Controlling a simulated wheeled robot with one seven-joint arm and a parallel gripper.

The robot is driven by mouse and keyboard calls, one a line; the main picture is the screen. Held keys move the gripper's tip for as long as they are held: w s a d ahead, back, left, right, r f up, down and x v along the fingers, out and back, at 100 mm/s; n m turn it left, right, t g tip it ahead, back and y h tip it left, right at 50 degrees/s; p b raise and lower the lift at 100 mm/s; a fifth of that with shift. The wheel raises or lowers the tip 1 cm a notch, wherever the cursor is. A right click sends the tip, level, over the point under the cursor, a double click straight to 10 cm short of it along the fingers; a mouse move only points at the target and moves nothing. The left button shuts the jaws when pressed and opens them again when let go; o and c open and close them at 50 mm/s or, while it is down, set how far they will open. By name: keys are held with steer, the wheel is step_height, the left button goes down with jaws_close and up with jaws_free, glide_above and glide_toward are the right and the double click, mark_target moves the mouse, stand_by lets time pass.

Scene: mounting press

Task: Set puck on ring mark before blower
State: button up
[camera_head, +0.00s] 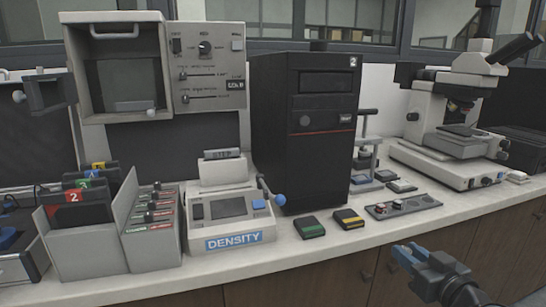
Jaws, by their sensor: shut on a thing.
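My gripper (408,254) is at the lower right, in front of the counter edge and over the brown cabinet fronts. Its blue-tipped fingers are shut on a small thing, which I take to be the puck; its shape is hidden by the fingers. A low grey panel (420,207) with small round marks or fittings, one reddish, lies on the counter above and behind the gripper. I cannot tell whether one of these is the ring mark. I cannot make out the blower for certain.
A black tower (305,140) stands mid-counter, with a small lever press (367,150) to its right. A microscope (455,130) stands further right. Green- and yellow-striped blocks (309,227) lie near the front. The DENSITY device (230,215) and file bins (85,245) are left.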

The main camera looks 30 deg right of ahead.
steer(key=w+a+f+n+y, duration=0.1)
steer(key=a+f, duration=0.3)
steer(key=a, duration=0.5)
steer(key=w+a+f+n+y, duration=0.1)
steer(key=w+a+f, duration=0.3)
steer(key=a, duration=0.5)
steer(key=w+a+f+n+y, duration=0.1)
steer(key=w+a+f+y, duration=0.2)
steer(key=a, duration=0.6)
steer(key=shift+a+f+n+t, duration=0.4)
steer(key=shift+f, duration=0.35)
steer(key=shift+w, duration=0.1)
